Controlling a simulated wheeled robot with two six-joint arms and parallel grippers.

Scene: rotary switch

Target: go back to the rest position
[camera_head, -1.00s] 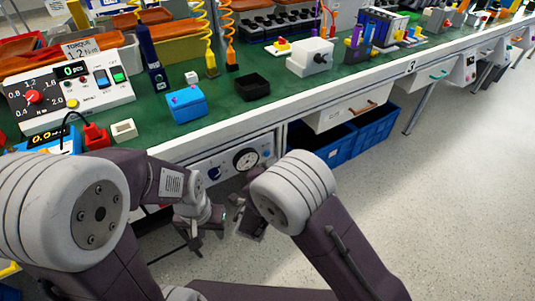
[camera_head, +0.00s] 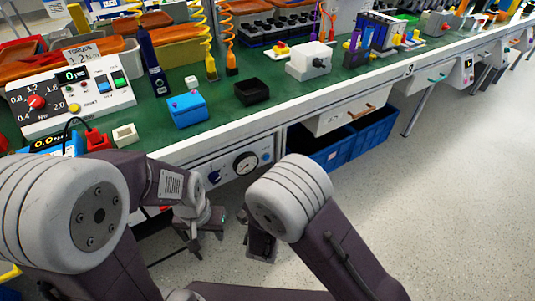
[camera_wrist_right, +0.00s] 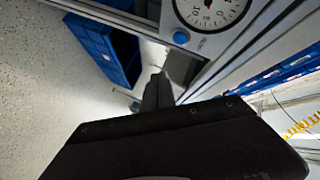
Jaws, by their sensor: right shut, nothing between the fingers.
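My left gripper (camera_head: 205,234) hangs below the front edge of the bench, in front of the control panel; its fingers are small and dark, so I cannot tell whether they are open. My right gripper (camera_head: 260,246) hangs to its right, partly behind my own right arm. In the right wrist view its dark fingers (camera_wrist_right: 158,92) are together and empty.
The green bench (camera_head: 225,116) also bears a torque unit with a red knob (camera_head: 36,102), a blue box (camera_head: 187,110) and a black tray (camera_head: 251,91). A round gauge (camera_head: 245,163) sits below its edge. Blue bins (camera_head: 372,136) stand underneath. The floor at right is clear.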

